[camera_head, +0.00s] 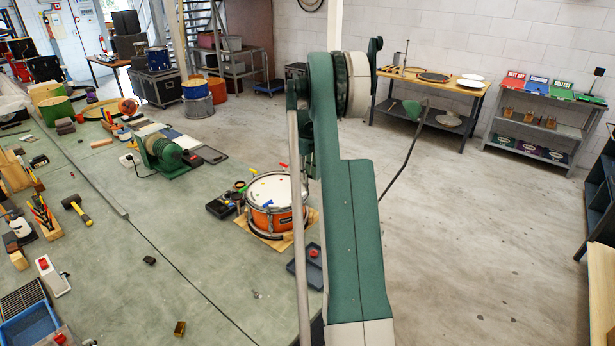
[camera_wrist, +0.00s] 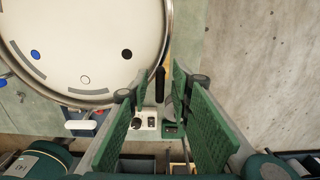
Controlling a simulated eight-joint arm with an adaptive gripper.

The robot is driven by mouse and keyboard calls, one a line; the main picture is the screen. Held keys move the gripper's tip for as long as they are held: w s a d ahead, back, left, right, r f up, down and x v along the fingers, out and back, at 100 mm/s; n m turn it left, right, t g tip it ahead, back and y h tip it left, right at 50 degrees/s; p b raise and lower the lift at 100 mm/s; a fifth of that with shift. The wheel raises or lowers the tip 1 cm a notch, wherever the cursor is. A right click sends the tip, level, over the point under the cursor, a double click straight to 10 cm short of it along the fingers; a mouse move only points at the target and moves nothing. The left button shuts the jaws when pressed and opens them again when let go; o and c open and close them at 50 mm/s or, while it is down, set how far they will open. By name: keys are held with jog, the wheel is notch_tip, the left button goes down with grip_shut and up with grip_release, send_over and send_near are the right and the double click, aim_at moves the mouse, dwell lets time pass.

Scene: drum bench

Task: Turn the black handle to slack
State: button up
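The drum (camera_head: 277,217) has an orange shell and stands on a wooden board on the green bench, with small coloured handles around its rim. In the wrist view its white head (camera_wrist: 75,50) fills the upper left, with blue, black and white marks. The black handle (camera_wrist: 160,84) appears as a dark upright bar just right of the drum's rim. My gripper (camera_wrist: 161,75) is open, its green pads on either side of this bar with gaps showing. Contact is not visible. A white handle (camera_wrist: 80,125) shows below the rim. My arm hides the drum's right side in the head view.
A white box with a dark knob (camera_wrist: 147,124) lies beneath the fingers. A dark tray (camera_head: 305,266) is in front of the drum, a black box (camera_head: 222,206) to its left, and a green machine (camera_head: 165,155) behind. Bare floor lies to the right.

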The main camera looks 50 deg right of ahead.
grip_shut()
jog(key=shift+n, duration=0.4)
